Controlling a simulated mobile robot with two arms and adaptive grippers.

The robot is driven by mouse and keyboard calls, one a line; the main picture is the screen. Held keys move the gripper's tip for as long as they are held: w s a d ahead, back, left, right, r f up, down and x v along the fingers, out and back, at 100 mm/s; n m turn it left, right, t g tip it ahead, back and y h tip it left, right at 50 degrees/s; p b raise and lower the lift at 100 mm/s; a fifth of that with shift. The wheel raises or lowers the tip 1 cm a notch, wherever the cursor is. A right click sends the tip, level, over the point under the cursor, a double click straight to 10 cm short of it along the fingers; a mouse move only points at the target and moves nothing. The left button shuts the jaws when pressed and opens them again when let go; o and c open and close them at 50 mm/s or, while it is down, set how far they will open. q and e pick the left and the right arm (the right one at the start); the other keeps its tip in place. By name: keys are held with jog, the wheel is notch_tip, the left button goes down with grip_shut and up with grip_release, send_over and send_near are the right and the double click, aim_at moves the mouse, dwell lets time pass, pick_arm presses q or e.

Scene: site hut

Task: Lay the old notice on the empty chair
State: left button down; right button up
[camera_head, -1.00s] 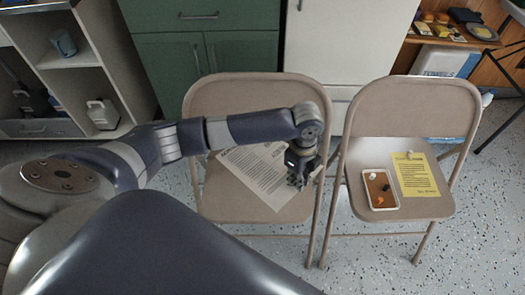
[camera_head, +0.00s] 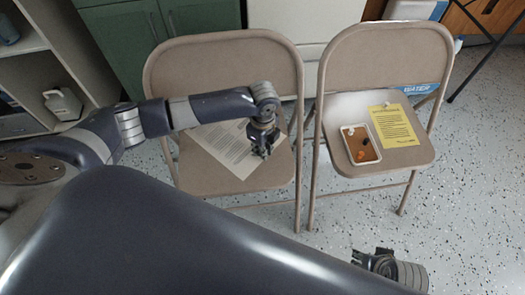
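An off-white printed notice (camera_head: 228,148) lies at an angle on the seat of the left folding chair (camera_head: 203,181), which bears nothing else. My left gripper (camera_head: 263,152) points down at the notice's right part and hides some of it. I cannot tell whether its fingers grip the sheet or only touch it. The right folding chair (camera_head: 384,163) bears a yellow notice (camera_head: 396,126) and a small tray (camera_head: 350,152) with orange and dark bits. My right gripper (camera_head: 372,258) shows at the bottom right, low and away from both chairs; its finger opening is unclear.
Green cabinets (camera_head: 170,22) and a white cabinet (camera_head: 325,20) stand behind the chairs. An open shelf (camera_head: 25,70) with a white jug (camera_head: 63,104) is at the left. A water container (camera_head: 415,92) stands behind the right chair. Speckled floor (camera_head: 460,200) is free at the right.

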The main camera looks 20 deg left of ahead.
pick_arm(q)
jog(key=shift+f, duration=0.6)
pick_arm(e)
jog(key=shift+r, duration=0.65)
pick_arm(q)
jog(key=c, duration=1.7)
grip_release()
jog(key=shift+o, duration=0.2)
jog(key=shift+r, duration=0.25)
notch_tip(320, 180, up, 12)
jog(key=p, duration=0.3)
jog(key=shift+f, duration=0.2)
pick_arm(e)
notch_tip(320, 180, down, 12)
jog(key=s, duration=0.2)
jog(key=shift+r+g, duration=0.2)
jog(key=shift+g, duration=0.1)
